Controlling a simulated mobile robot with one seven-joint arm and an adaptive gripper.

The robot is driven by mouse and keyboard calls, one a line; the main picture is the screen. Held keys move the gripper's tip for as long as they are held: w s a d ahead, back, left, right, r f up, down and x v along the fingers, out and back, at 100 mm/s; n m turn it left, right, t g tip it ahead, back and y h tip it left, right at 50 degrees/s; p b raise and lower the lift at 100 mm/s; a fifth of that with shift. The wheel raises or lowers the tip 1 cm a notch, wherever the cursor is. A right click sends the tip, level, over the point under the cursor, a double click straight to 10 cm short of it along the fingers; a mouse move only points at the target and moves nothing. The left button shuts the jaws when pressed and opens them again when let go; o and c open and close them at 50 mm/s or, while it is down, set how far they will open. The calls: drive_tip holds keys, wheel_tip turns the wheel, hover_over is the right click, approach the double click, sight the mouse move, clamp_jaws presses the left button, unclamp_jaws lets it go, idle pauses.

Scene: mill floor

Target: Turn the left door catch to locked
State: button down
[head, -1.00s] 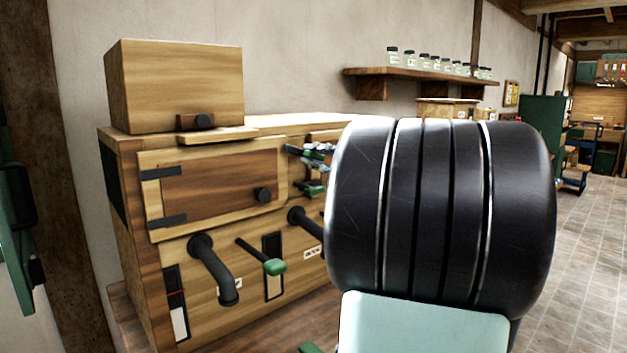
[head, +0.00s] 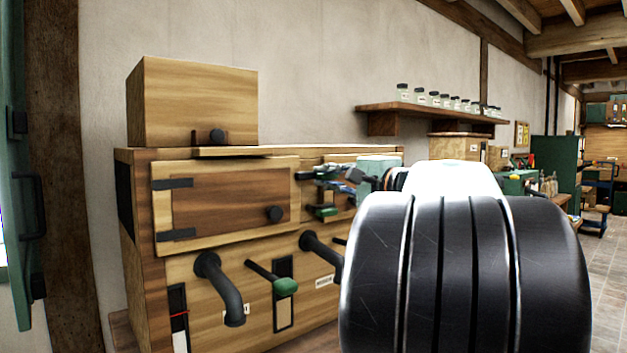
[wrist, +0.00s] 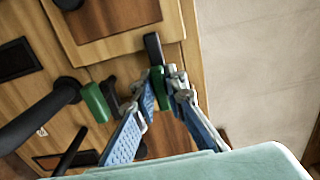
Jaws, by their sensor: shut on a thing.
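The left door (head: 225,200) is shut on the front of a wooden machine, with black hinges at its left and a black knob at its right. A catch (wrist: 153,48) with a black bar and a green grip sits by the right edge of this door. In the wrist view its black bar reaches onto the door's frame. My gripper (head: 318,178) is shut on the green grip, with blue pads on both sides (wrist: 157,85). The fingers hide part of the grip. Which way counts as locked is not readable.
Another green handle (wrist: 95,103) is just below the held catch. Black bent pipes (head: 222,290) and a green-tipped lever (head: 284,286) stick out below the door. A wooden box (head: 195,105) stands on top. My dark arm hides the machine's right side.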

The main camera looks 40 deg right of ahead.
drive_tip(key=c, duration=2)
unclamp_jaws()
drive_tip(key=s, duration=0.8)
drive_tip(key=s+d, duration=0.1)
drive_tip(key=s, duration=0.3)
